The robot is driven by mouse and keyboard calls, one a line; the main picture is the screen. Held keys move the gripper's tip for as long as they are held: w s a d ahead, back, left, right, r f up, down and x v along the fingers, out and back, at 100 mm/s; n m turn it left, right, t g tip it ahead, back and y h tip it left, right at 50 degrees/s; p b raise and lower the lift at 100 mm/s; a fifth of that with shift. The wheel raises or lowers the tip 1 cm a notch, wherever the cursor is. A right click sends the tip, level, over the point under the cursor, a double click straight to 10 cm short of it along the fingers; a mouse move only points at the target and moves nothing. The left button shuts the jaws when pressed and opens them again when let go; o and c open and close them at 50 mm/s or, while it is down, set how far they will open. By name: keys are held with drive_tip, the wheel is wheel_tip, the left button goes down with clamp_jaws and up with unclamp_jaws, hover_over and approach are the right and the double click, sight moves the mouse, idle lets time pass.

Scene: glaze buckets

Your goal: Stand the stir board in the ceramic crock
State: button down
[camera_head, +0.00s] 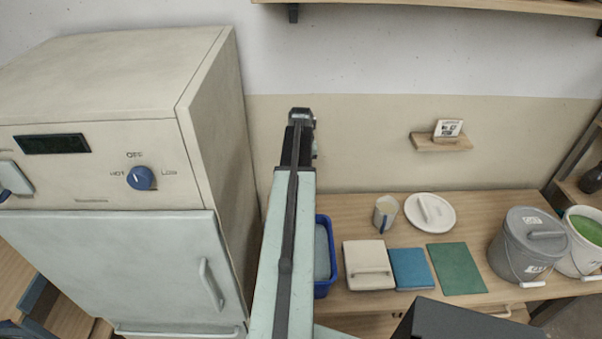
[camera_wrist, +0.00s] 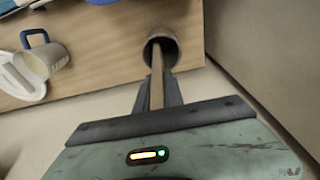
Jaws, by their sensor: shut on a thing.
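My gripper (camera_wrist: 157,90) is shut on the stir board (camera_wrist: 157,78), a narrow light-brown strip between its dark fingers. In the wrist view the board's far end reaches into the dark round mouth of the ceramic crock (camera_wrist: 181,22), a brownish cylinder near the edge of the wooden surface. I cannot tell how deep the end sits or whether it touches the crock's bottom. In the head view my arm covers the crock and the board.
A pale mug (camera_head: 380,222) with a blue part and a white lid (camera_head: 441,222) stand on the wooden table (camera_head: 480,207). A blue bin (camera_head: 322,291), a cream box (camera_head: 368,256) and a grey bucket (camera_head: 522,258) are also there. A large cream appliance (camera_head: 100,255) stands left.

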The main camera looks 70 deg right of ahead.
drive_tip(key=c, duration=1.5)
unclamp_jaws()
drive_tip(key=shift+o, duration=0.2)
drive_tip(key=r+p, duration=0.5)
drive_tip(key=a+r+p, duration=0.1)
drive_tip(key=r+p, duration=0.1)
drive_tip(key=p, duration=0.1)
drive_tip(key=shift+s+r, duration=0.2)
drive_tip(key=shift+r, duration=0.2)
drive_tip(key=shift+f, duration=0.1)
